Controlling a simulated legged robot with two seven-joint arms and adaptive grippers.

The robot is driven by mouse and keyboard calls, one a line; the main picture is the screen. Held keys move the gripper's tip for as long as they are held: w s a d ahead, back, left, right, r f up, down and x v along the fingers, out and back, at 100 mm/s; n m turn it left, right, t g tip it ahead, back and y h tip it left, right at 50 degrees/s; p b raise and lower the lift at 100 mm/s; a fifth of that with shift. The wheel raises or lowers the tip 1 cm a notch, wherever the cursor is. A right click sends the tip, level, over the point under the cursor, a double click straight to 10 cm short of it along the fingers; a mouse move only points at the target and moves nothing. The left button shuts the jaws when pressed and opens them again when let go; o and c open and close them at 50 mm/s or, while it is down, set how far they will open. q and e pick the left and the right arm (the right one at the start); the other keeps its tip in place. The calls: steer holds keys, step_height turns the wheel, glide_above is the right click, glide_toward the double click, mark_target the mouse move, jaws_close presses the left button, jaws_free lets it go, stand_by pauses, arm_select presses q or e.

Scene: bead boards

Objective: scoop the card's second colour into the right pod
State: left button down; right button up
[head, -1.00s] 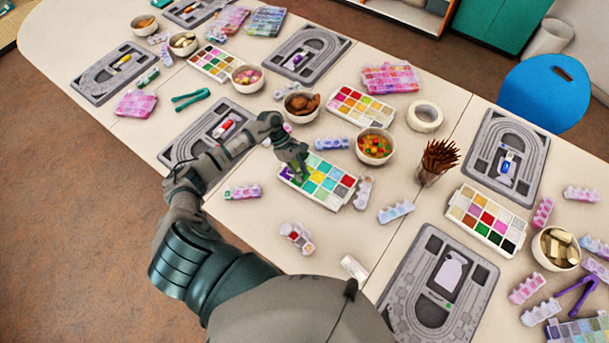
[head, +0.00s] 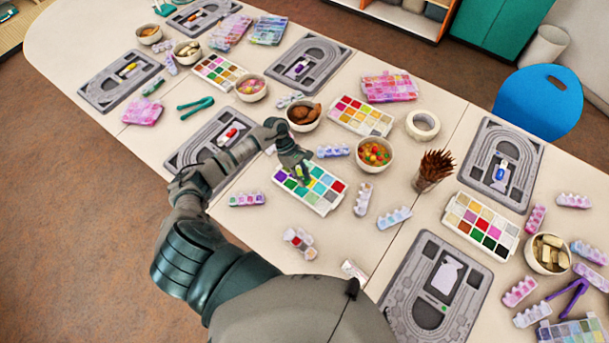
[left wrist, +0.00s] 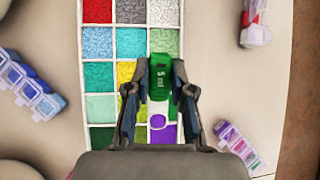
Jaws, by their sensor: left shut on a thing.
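My left gripper (head: 296,168) is shut on a green scoop, held over the bead palette (head: 310,186). In the left wrist view, the scoop (left wrist: 160,76), marked "5 ml", sits between the fingers (left wrist: 160,92). The palette (left wrist: 98,73) under it shows red, grey, blue, green, yellow and purple cells. The gripper hides several cells, and I cannot tell whether the scoop holds beads. A pod strip with some red in it (head: 299,242) lies nearer me. I cannot make out the card. My right gripper is not in view.
A bowl of coloured pieces (head: 374,155) and a bowl of brown pieces (head: 303,116) stand beyond the palette. A grey board (head: 399,297) lies at front right. Bare table separates the palette from the nearer strips.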

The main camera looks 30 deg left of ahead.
arm_select(q)
steer(key=a, duration=0.1)
steer(key=a+p, duration=0.1)
steer(key=a, duration=0.1)
steer(key=shift+s+f+y+p, duration=0.15)
steer(key=shift+f+y+p, duration=0.1)
steer(key=shift+y+p, duration=0.05)
steer(key=shift+a, duration=0.1)
steer(key=shift+s+d+y+p, duration=0.1)
steer(key=shift+d+y+p, duration=0.2)
steer(key=shift+p, duration=0.25)
steer(key=d, duration=0.1)
steer(key=d+y+p, duration=0.1)
steer(key=d, duration=0.1)
steer(key=shift+r+p, duration=0.3)
steer(key=shift+d+r+y+p, duration=0.1)
steer(key=shift+d+y+p, duration=0.2)
steer(key=shift+y, duration=0.1)
steer(key=shift+r+y, duration=0.15)
steer(key=shift+y, duration=0.25)
steer(key=shift+a+p, duration=0.15)
steer(key=shift+p, duration=0.2)
steer(key=shift+a+t+y, duration=0.3)
steer(key=shift+a+y, duration=0.2)
steer(key=shift+a, duration=0.5)
steer(key=shift+d+r, duration=0.15)
steer(key=shift+d, duration=1.05)
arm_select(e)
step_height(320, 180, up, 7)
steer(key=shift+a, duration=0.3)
